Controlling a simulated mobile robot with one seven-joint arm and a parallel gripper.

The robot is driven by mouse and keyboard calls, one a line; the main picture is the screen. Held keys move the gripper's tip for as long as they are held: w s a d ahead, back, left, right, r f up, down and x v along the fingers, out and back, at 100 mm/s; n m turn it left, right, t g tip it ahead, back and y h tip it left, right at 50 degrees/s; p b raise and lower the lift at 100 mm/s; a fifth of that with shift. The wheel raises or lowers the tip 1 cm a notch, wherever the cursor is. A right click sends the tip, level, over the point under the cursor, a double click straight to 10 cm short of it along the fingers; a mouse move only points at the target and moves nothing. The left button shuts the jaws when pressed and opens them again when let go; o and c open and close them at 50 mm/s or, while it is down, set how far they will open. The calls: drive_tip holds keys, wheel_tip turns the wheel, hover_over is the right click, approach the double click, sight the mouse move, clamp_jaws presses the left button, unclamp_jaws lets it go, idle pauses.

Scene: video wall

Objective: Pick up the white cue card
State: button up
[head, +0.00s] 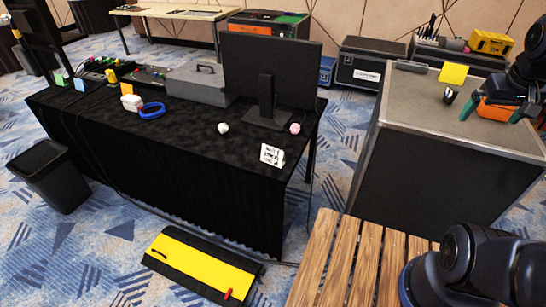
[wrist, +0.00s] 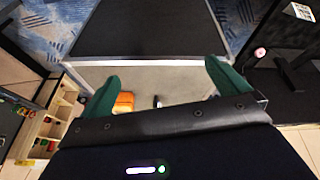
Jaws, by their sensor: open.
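The white cue card (head: 272,155) with dark writing stands near the front right corner of the black-draped table (head: 190,140). What looks like the same card shows at the top right edge of the wrist view (wrist: 298,11). My gripper (wrist: 160,72) is open, with two green fingers spread and nothing held between them. In the head view its green fingertips show at the far right, above the grey-topped case (head: 420,110), well to the right of the card.
An orange item (head: 495,111), a small dark item (head: 449,95) and a yellow card (head: 453,73) are on the case. A monitor (head: 270,65), two small round things and a blue ring (head: 152,110) are on the table. A slatted wooden surface (head: 345,260) is in front.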

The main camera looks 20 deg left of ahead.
drive_tip(key=w+a+f+n, duration=0.2)
drive_tip(key=w+a+n, duration=0.55)
drive_tip(key=a, duration=0.25)
drive_tip(key=w+a+f+n, duration=0.3)
drive_tip(key=w+a+n, duration=0.3)
drive_tip(key=w+a, duration=0.4)
drive_tip(key=n, duration=1.9)
approach(274, 150)
drive_tip(key=w, duration=0.1)
drive_tip(key=shift+m+g, duration=0.25)
drive_tip(key=shift+g, duration=0.15)
drive_tip(key=x, duration=1.1)
drive_tip(key=shift+w+a, duration=0.3)
drive_tip(key=shift+a, duration=0.1)
drive_tip(key=c, duration=0.6)
